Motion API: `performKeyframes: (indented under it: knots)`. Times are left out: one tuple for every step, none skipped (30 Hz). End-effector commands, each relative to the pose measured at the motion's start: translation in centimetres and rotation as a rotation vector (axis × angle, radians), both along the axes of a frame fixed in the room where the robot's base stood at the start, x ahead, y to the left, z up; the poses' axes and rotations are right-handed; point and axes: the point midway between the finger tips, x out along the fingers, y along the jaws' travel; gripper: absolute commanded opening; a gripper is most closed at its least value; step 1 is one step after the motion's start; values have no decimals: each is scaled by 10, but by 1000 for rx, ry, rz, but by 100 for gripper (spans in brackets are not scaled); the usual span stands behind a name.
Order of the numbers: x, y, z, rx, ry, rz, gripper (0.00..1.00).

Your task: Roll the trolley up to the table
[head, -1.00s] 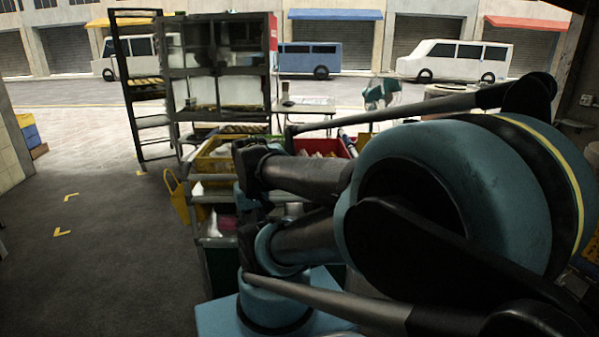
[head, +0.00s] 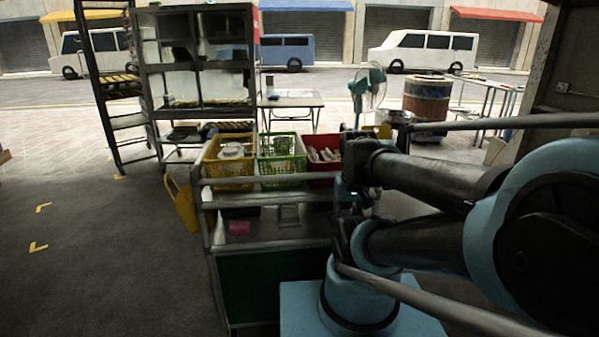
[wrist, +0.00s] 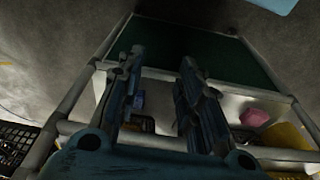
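The trolley (head: 275,243) is a grey metal-framed cart with a dark green lower panel, in the middle of the head view. Yellow (head: 228,177), green (head: 282,178) and red baskets stand in a row on its top. A small light folding table (head: 290,102) stands behind it, with floor between them. In the wrist view my gripper (wrist: 160,75) points at the trolley's metal frame. Its two dark fingers are apart, with a clear gap and nothing seen held between them. In the head view the gripper is by the trolley's right side, mostly hidden by my arm.
A tall rack and glass-fronted cabinet (head: 205,75) stand behind the trolley to the left. A yellow object (head: 183,205) hangs by its left side. A green fan (head: 367,88), a barrel oven (head: 427,100) and another table (head: 490,84) are at right. The left floor is clear.

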Motion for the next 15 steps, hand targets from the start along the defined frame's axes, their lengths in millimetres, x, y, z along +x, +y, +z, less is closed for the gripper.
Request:
performKeyframes:
  knots:
    - [0, 0, 0, 0, 0, 0, 33]
    - [0, 0, 0, 0, 0, 0, 33]
    - [0, 0, 0, 0, 0, 0, 33]
    - [0, 0, 0, 0, 0, 0, 33]
    - [0, 0, 0, 0, 0, 0, 33]
    - [0, 0, 0, 0, 0, 0, 33]
    - [0, 0, 0, 0, 0, 0, 33]
    - [0, 0, 0, 0, 0, 0, 33]
    - [0, 0, 0, 0, 0, 1, 38]
    - [-2, 0, 2, -1, -3, 4, 38]
    - [-6, 1, 6, -2, -10, 10, 38]
    - [-7, 2, 9, -5, -11, 27, 38]
    - [-5, 3, 13, -7, -11, 45, 38]
    - [-2, 4, 17, -12, -11, 70, 38]
    - [2, 8, 25, -19, -10, 114, 38]
